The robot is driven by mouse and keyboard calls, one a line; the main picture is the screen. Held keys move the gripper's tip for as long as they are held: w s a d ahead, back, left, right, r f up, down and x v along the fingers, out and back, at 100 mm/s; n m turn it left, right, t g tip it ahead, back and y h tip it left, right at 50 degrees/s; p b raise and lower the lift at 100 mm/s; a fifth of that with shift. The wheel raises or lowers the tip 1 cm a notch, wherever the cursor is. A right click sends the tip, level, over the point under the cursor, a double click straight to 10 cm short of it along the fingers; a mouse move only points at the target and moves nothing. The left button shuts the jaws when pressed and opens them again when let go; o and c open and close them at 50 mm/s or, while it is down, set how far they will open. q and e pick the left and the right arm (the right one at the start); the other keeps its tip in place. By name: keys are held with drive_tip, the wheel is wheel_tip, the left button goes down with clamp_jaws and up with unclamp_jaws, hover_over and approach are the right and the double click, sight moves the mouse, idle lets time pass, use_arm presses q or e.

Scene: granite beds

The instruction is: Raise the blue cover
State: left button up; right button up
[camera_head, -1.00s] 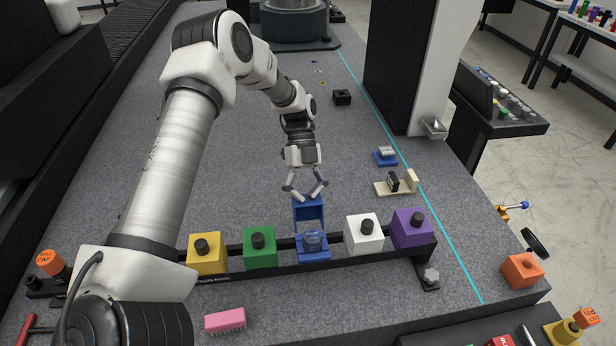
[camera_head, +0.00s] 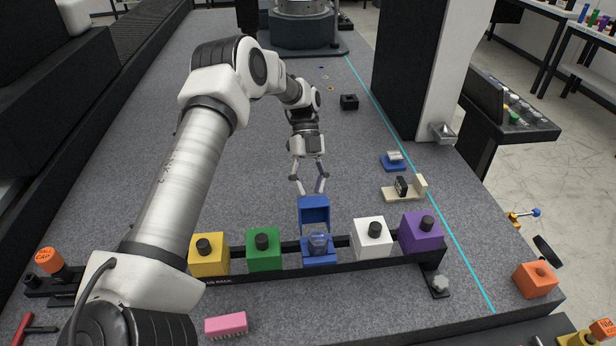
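The blue cover (camera_head: 314,209) stands raised, upright at the back of a blue box (camera_head: 319,261) in the black rack. A clear bluish domed part (camera_head: 318,243) shows in the box's open front. My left gripper (camera_head: 309,193) is just behind and above the cover's top edge, fingers pointing down. Its fingers are spread apart with nothing between them. I see a small gap between the fingertips and the cover, though exact depth is hard to judge. My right gripper is not in view.
The black rack (camera_head: 344,267) also holds yellow (camera_head: 208,254), green (camera_head: 263,249), white (camera_head: 371,238) and purple (camera_head: 421,232) blocks with black knobs. A pink brush-like block (camera_head: 226,324) lies in front. A beige stand (camera_head: 404,189) and small blue item (camera_head: 393,162) are at right.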

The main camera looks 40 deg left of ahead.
use_arm(q)
drive_tip(key=w+a+b, duration=0.2)
drive_tip(key=shift+w+a+f, duration=0.15)
drive_tip(key=shift+a+f, duration=0.15)
drive_tip(key=shift+a, duration=0.05)
drive_tip(key=shift+r, duration=0.1)
wheel_tip(320, 180, up, 10)
idle(0.6)
